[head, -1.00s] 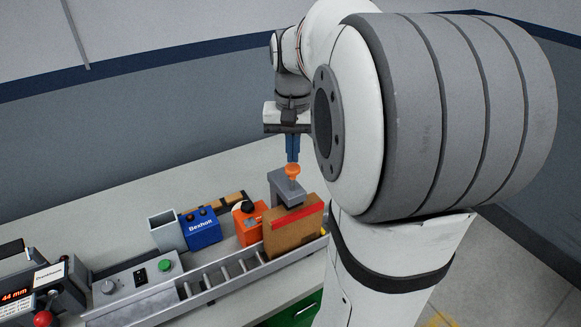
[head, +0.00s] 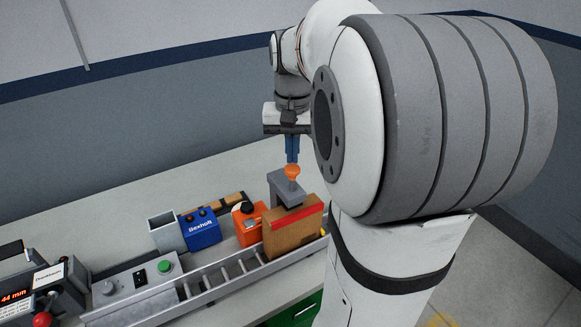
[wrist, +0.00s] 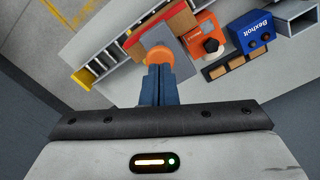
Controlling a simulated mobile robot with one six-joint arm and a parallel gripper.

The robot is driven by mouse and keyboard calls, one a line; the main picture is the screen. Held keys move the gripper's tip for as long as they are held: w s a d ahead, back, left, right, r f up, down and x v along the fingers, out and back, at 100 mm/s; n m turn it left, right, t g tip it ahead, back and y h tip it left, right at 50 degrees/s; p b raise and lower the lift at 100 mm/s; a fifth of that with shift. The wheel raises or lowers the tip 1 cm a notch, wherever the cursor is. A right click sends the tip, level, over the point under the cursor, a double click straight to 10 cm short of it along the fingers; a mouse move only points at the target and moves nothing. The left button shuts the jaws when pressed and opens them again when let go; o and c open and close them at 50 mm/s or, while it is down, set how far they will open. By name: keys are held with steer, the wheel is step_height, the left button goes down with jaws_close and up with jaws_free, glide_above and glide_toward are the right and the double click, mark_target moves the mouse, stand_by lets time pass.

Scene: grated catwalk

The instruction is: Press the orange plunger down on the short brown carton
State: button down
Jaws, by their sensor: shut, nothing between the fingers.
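The brown carton (head: 293,236) has a red stripe along its top and stands upright on the roller conveyor. A grey stamping head (head: 287,190) sits at the top of the carton, with the orange plunger (head: 291,173) sticking up from it. My gripper (head: 292,160) points down with its blue fingers shut, right above the plunger. The fingertips look at or very near the plunger's top; I cannot tell if they touch. In the wrist view the fingers (wrist: 158,76) overlap the orange plunger knob (wrist: 158,57), and the carton (wrist: 173,22) shows behind it, partly hidden.
The roller conveyor (head: 205,297) runs along the bench front. An orange device (head: 247,226), a blue Bexholt box (head: 201,230) and a grey open bin (head: 166,233) stand left of the carton. A control box with a green button (head: 165,267) and a display unit (head: 55,285) are further left.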

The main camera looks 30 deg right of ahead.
mark_target(292, 168)
steer(key=shift+f, duration=0.15)
stand_by(0.5)
steer(key=shift+f+b, duration=1.25)
steer(key=shift+f, duration=0.35)
step_height(292, 168, up, 10)
steer(key=p, duration=0.7)
steer(key=shift+f+p, duration=0.15)
steer(key=shift+p, duration=0.2)
